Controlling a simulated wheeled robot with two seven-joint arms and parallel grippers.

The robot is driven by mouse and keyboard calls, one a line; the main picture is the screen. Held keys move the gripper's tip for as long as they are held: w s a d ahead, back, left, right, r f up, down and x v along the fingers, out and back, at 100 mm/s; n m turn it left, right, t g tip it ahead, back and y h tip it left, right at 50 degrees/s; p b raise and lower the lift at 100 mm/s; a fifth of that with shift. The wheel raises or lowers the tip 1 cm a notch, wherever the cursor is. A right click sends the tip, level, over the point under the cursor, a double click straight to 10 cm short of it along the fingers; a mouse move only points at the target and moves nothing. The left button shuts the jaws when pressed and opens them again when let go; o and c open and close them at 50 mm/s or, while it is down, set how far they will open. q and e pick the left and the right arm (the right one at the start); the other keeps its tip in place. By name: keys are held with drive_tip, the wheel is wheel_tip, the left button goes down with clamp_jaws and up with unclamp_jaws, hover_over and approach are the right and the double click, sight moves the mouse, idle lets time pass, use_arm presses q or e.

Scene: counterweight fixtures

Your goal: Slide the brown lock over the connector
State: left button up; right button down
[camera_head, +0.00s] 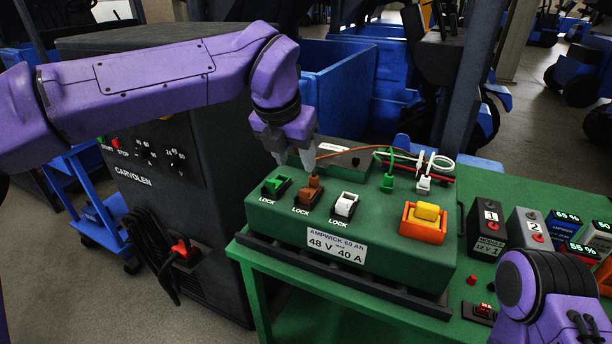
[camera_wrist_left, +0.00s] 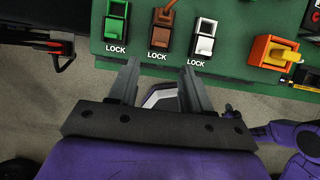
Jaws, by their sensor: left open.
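The brown lock (camera_head: 306,199) sits on top of the green box, between a green lock (camera_head: 275,185) and a white lock (camera_head: 345,205). A brown connector (camera_head: 314,183) stands in its socket, and a brown cable runs off behind my gripper. In the left wrist view the brown lock (camera_wrist_left: 159,39) is at the top, with the brown connector (camera_wrist_left: 164,16) just beyond it. My left gripper (camera_head: 296,164) is open and empty, just above and behind the brown connector in the head view. My right gripper is out of view; only my right arm shows at lower right.
Loose green (camera_head: 388,182) and white (camera_head: 424,183) connectors with cables stand toward the box's back right. A yellow-and-orange switch (camera_head: 425,221) is at its right. Battery modules (camera_head: 488,225) stand on the green table to the right. A dark charger cabinet (camera_head: 165,190) stands at left.

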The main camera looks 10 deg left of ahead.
sight(305, 191)
use_arm(q)
drive_tip(key=x, duration=0.9)
drive_tip(key=shift+f, duration=0.15)
drive_tip(key=shift+d+f, duration=0.1)
drive_tip(key=shift+f, duration=0.05)
drive_tip(key=shift+c, duration=0.3)
